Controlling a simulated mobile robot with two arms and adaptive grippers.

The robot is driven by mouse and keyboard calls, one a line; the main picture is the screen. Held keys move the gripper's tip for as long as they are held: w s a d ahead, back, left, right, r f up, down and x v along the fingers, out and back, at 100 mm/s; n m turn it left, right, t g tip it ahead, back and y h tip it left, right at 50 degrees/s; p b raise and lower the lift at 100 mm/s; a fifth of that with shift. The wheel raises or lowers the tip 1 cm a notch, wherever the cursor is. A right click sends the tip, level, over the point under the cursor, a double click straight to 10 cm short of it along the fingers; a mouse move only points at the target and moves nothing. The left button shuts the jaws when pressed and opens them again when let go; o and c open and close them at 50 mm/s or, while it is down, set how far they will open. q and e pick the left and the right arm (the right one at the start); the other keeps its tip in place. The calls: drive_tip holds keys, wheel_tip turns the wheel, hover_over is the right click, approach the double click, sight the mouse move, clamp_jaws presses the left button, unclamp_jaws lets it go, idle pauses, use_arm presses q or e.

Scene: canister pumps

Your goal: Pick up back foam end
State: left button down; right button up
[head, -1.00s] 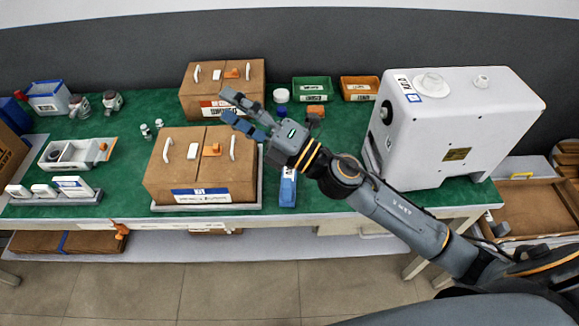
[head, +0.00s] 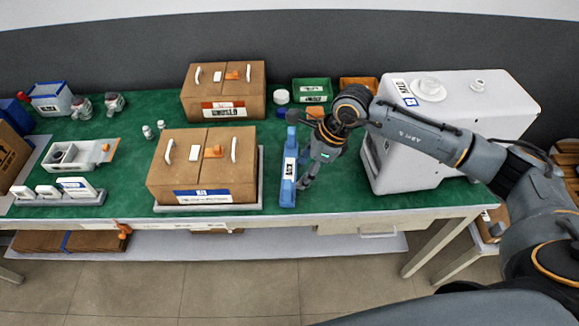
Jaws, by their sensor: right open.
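No piece is plainly marked as the back foam end. Several white upright blocks (head: 75,187) stand in a grey rack at the table's front left, and a white tray-like piece with a round recess (head: 90,153) lies behind them. I cannot tell which, if either, is the foam end. My right gripper (head: 304,184) is open and points down, just right of a blue tool with a white label (head: 288,172). It is far to the right of the white pieces, and I cannot tell if it touches the tool. My left gripper is not in view.
Two closed cardboard boxes (head: 201,175) (head: 222,103) stand mid-table, the front one on a grey tray. A white machine (head: 405,166) stands at right. Green (head: 312,86) and orange (head: 358,84) bins are at the back. Green mat (head: 135,170) is bare left of the front box.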

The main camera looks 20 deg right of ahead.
sight(288, 184)
drive_tip(key=x, duration=0.2)
drive_tip(key=p+x, duration=0.1)
drive_tip(key=x, duration=0.1)
drive_tip(key=shift+w+a, duration=0.15)
drive_tip(key=shift+a, duration=0.15)
drive_tip(key=p+x, duration=0.2)
drive_tip(key=x, duration=0.1)
drive_tip(key=shift+w+a+f, duration=0.2)
drive_tip(key=shift+a, duration=0.05)
drive_tip(key=shift+a+f, duration=0.15)
drive_tip(key=shift+f, duration=0.3)
drive_tip(key=shift+c, duration=0.3)
drive_tip(key=c, duration=1.1)
drive_tip(key=shift+c, duration=0.2)
